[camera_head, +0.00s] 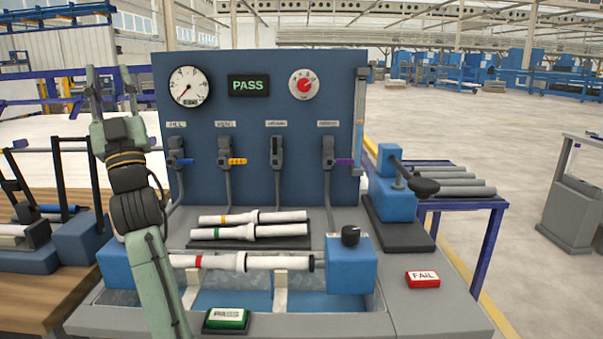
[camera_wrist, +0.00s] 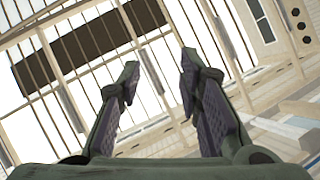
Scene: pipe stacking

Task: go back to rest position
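My gripper (camera_wrist: 160,68) shows in the wrist view with its two fingers apart and nothing between them. It points up towards windows and roof beams. In the head view my green arm rises at the left of the test bench (camera_head: 350,325); I cannot clearly make out the fingers there. A white pipe with a red band (camera_head: 222,262) lies across the bench's front trough, its left part near or behind my arm. Two more white pipes, one with a yellow band (camera_head: 240,218) and one with a green band (camera_head: 240,233), lie on a dark rack behind it.
The blue panel (camera_head: 240,130) has gauges, several valves and a lit PASS display (camera_head: 249,86). A green PASS button (camera_head: 227,318) and a red FAIL button (camera_head: 422,279) sit in front. A blue table (camera_head: 480,203) with grey pipes stands right; a wooden bench (camera_head: 40,293) stands left.

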